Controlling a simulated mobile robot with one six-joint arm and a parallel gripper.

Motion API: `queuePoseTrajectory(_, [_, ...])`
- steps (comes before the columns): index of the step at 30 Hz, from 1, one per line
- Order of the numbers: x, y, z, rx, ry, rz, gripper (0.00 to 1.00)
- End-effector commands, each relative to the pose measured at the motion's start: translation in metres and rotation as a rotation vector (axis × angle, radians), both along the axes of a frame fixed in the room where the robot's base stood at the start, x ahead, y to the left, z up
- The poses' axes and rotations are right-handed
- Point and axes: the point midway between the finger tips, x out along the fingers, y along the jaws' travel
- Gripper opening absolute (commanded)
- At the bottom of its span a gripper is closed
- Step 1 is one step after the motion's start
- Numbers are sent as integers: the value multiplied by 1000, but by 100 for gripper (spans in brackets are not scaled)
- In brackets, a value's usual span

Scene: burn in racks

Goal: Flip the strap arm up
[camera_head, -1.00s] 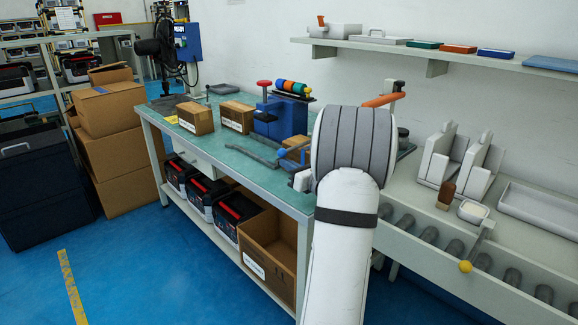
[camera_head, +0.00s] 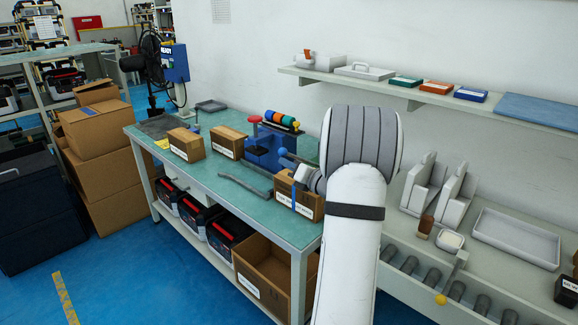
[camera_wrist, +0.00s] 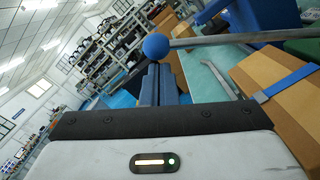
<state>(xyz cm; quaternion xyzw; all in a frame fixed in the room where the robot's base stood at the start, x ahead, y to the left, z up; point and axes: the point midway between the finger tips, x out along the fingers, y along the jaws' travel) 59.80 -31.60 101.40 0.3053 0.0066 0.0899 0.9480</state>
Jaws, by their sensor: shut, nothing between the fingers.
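The strap arm is a grey rod (camera_wrist: 235,41) with a blue ball knob (camera_wrist: 155,46) at its end, crossing the upper right of the wrist view. The knob also shows in the head view (camera_head: 283,152), above a cardboard box (camera_head: 285,187). A blue strap lies over this box, clear in the wrist view (camera_wrist: 287,80). My gripper (camera_wrist: 158,72) has its blue fingers together with nothing between them. The fingertips lie just below the knob in the wrist picture; whether they touch it I cannot tell. My arm hides the strap arm's other end in the head view.
The green bench (camera_head: 215,185) holds two more boxes, a blue device (camera_head: 264,150) with a red knob, and a loose grey bar (camera_head: 245,186). A wall shelf (camera_head: 430,100) runs behind my arm. A roller conveyor (camera_head: 430,275) stands at the right.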

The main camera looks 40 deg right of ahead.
Motion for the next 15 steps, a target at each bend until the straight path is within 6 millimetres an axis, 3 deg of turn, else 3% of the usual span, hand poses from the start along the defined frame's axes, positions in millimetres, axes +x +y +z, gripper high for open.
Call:
queuePoseTrajectory(4, [5,3,9,0,-1,13,0])
queuePoseTrajectory(15, [9,8,11,-1,0,26,0])
